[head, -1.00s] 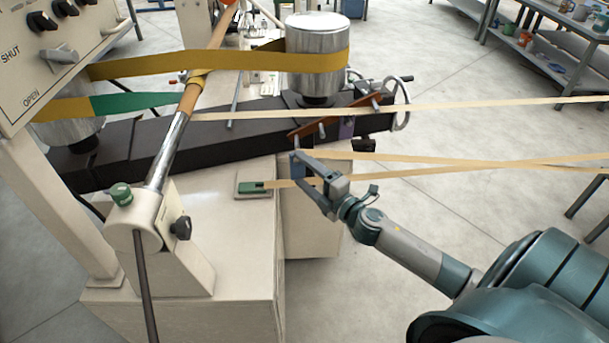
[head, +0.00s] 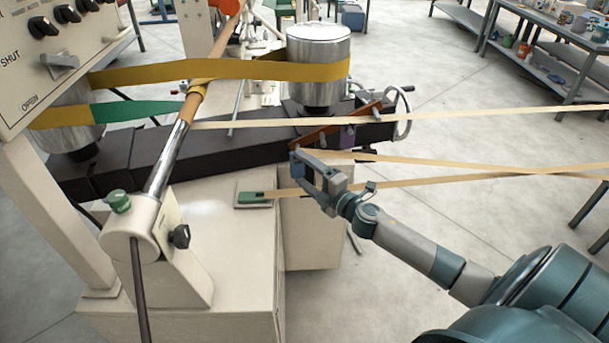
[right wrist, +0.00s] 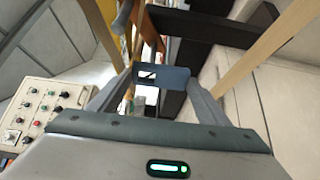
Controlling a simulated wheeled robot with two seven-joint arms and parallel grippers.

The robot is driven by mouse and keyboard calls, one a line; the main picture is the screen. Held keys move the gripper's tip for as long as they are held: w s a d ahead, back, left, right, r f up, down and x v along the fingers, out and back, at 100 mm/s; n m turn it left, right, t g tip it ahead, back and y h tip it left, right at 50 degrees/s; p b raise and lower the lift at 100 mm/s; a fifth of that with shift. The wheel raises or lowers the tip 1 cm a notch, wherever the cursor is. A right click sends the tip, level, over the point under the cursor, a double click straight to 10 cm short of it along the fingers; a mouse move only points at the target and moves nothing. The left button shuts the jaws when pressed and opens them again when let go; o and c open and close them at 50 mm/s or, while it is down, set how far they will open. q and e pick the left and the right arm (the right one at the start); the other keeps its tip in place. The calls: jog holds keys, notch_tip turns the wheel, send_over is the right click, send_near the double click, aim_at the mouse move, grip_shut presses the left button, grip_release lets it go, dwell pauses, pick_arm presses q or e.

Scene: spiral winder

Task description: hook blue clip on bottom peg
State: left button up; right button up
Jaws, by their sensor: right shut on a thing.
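The blue clip (head: 295,168) is between the fingers of my right gripper (head: 306,166), which is shut on it. In the right wrist view the blue clip (right wrist: 165,78) spans the gap between the fingertips (right wrist: 162,75). A tan strap runs from the clip area off to the right. The orange-brown peg bar (head: 325,132) slopes up to the right. Its low end, with the bottom peg (head: 297,147), is just above the clip in the head view. I cannot tell whether clip and peg touch. My left gripper is out of view.
A green clip (head: 252,196) lies on a pad on the cream housing (head: 225,235). Straps cross to the right. A steel drum (head: 318,75) with a yellow belt stands behind. A control box shows in the right wrist view (right wrist: 35,115).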

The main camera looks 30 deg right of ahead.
jog(key=shift+w+d+b, duration=0.3)
jog(key=shift+w+d, duration=0.2)
jog(key=shift+w, duration=0.25)
jog(key=shift+w+d+b, duration=0.3)
jog(key=shift+w+d, duration=0.15)
jog(key=shift+w, duration=0.25)
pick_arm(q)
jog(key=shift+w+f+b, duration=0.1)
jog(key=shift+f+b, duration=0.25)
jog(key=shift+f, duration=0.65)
pick_arm(e)
jog(key=shift+w+d+f, duration=0.3)
jog(key=shift+w+f, duration=0.1)
jog(key=shift+w, duration=0.1)
jog(key=o, duration=1.1)
jog(key=shift+o, duration=0.2)
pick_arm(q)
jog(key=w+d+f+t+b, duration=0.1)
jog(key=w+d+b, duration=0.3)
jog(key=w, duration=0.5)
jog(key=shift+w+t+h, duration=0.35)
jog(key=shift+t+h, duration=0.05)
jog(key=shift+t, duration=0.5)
pick_arm(e)
jog(key=s+d, duration=0.1)
jog(key=s, duration=1.6)
jog(key=shift+s+d, duration=0.15)
jog(key=shift+d, duration=0.25)
